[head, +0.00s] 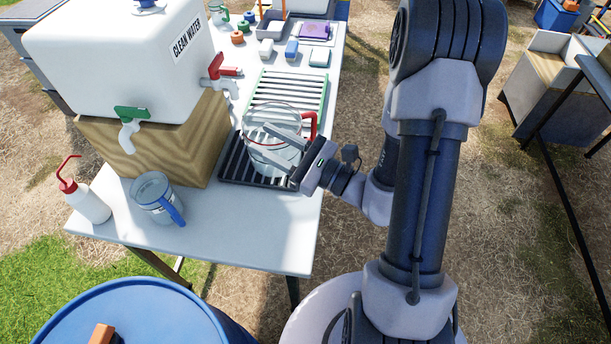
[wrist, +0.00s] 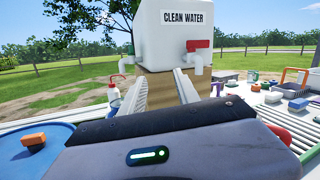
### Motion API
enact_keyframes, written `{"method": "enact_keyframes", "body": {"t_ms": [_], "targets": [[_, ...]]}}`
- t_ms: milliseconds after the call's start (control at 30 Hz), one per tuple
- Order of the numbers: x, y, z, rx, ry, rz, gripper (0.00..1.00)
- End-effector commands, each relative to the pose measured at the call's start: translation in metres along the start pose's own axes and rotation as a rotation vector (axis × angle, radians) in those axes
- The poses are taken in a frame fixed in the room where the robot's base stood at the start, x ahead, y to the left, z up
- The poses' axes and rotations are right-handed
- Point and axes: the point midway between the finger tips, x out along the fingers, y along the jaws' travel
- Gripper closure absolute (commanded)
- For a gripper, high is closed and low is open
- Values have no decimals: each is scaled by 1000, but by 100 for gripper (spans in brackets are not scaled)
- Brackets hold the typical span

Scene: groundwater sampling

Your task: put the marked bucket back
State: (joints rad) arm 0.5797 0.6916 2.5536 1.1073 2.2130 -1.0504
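A clear bucket (head: 262,155) with a red handle (head: 311,124) stands upright on a dark slatted rack. I see no clear marking on it. A second, greyish see-through vessel (head: 152,190) with a blue handle stands on the table at the front left, with small dark marks on its side. My gripper (head: 257,143) is over the red-handled bucket, its two fingers apart and pointing left across it. I cannot tell whether they touch it. In the wrist view the fingers (wrist: 158,90) are spread with nothing seen between them. A red part (wrist: 279,133) shows beside the gripper body.
The clean water tank (head: 115,50) stands on a wooden block (head: 165,145), with green and red taps. A red-capped wash bottle (head: 88,203) is at the left. The dark rack (head: 235,165) lies beside the block. A blue barrel (head: 150,310) stands in front.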

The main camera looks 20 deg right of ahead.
Motion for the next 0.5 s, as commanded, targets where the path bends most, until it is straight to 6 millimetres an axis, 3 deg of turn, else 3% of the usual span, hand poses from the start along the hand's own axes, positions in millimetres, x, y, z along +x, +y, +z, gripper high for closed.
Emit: {"method": "enact_keyframes", "body": {"t_ms": [33,100,133,200,267,333,400,500], "targets": [[16,53,39,-86,-28,253,62],[6,140,73,-247,4,663,62],[-9,169,79,-336,41,821,62],[-51,208,76,-596,170,1129,62],[-83,210,68,-858,308,1300,62],[-104,187,65,-1171,465,1382,62],[-110,157,74,-1440,587,1371,62],[-108,127,94,-1694,691,1297,62]]}}
